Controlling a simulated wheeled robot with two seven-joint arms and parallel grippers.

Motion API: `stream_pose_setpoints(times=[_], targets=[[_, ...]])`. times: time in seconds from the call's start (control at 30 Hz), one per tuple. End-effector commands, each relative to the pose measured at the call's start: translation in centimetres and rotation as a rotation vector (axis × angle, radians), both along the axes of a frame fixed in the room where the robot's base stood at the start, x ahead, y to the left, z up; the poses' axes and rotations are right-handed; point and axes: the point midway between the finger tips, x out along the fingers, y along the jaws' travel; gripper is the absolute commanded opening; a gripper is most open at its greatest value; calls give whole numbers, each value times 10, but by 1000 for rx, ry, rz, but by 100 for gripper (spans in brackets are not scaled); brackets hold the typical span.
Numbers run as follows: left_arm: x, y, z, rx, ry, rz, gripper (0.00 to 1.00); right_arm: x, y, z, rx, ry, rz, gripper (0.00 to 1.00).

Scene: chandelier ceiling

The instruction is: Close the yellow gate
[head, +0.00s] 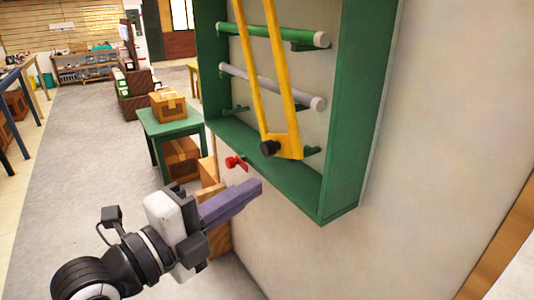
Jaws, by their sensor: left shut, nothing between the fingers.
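The yellow gate (284,145) is a pair of long yellow bars joined by a yellow plate at the lower end, with a black knob (270,148) on it. It hangs tilted in front of a green wall frame (335,170) that holds a green rod (270,35) and a grey rod (275,85). The gate's upper end is cut off by the picture's top edge. My left gripper (255,190) has purple fingers, is shut and empty, and is below and left of the gate's plate, apart from it. My right gripper is not in view.
A red valve handle (236,163) shows below the frame, close to my left fingers. A green table (170,128) bears a cardboard box (168,105), with more boxes beneath and beside it. Grey floor (70,190) is clear at left.

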Motion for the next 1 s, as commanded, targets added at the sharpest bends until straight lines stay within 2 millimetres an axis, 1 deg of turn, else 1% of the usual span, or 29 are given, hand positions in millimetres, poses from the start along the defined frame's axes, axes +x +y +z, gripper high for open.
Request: stream_pose_setpoints(times=[0.03,0.17,0.4,0.5,0.7,1.0], targets=[[7,-7,2,-7,3,-2,0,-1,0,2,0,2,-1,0],[28,-24,3,-8,4,-1,0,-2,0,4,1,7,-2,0],[66,-57,2,-6,5,-1,0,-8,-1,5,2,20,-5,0],[80,-44,1,-3,5,3,0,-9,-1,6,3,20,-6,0],[95,-33,0,-2,6,1,0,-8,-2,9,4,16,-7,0],[97,-31,0,-2,4,0,0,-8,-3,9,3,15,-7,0]])
